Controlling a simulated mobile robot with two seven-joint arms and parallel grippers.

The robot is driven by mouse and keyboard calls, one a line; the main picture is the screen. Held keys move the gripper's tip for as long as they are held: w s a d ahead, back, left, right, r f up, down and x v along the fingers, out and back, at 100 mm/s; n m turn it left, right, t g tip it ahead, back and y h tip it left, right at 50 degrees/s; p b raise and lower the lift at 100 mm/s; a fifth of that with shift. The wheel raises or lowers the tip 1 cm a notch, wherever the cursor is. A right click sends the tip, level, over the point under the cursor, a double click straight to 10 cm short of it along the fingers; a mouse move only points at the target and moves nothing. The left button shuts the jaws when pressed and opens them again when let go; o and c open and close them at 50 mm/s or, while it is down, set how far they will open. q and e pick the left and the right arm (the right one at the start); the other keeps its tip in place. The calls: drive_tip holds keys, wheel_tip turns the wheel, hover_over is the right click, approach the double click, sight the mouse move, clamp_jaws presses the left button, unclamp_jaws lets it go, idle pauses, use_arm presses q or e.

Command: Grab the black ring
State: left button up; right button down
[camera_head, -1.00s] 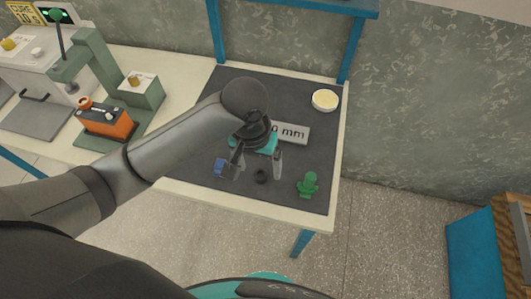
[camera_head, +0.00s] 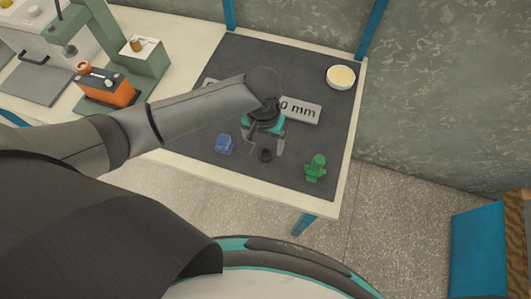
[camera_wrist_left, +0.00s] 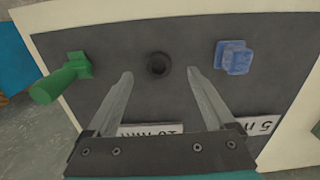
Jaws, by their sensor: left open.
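The black ring (camera_head: 265,155) lies on the dark mat (camera_head: 232,62) near the front of the table. In the left wrist view the ring (camera_wrist_left: 159,65) lies just beyond and between the fingertips, apart from both. My left gripper (camera_head: 266,147) is open and empty, pointing down above the mat; its two fingers also show in the left wrist view (camera_wrist_left: 160,72). My right gripper is in neither view.
A blue block (camera_head: 225,144) lies left of the ring and a green piece (camera_head: 316,167) to its right. A label plate (camera_head: 302,110) and a cream-filled bowl (camera_head: 341,77) are farther back. An orange box (camera_head: 104,89) stands by a green press at left.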

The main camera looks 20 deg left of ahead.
sight(265, 156)
use_arm(q)
drive_tip(key=f, duration=0.1)
drive_tip(key=f+b, duration=0.1)
drive_tip(key=f, duration=0.3)
drive_tip(key=shift+w+d, duration=0.15)
drive_tip(key=shift+w, duration=0.15)
drive_tip(key=shift+c, duration=0.3)
drive_tip(key=shift+r, duration=0.1)
clamp_jaws()
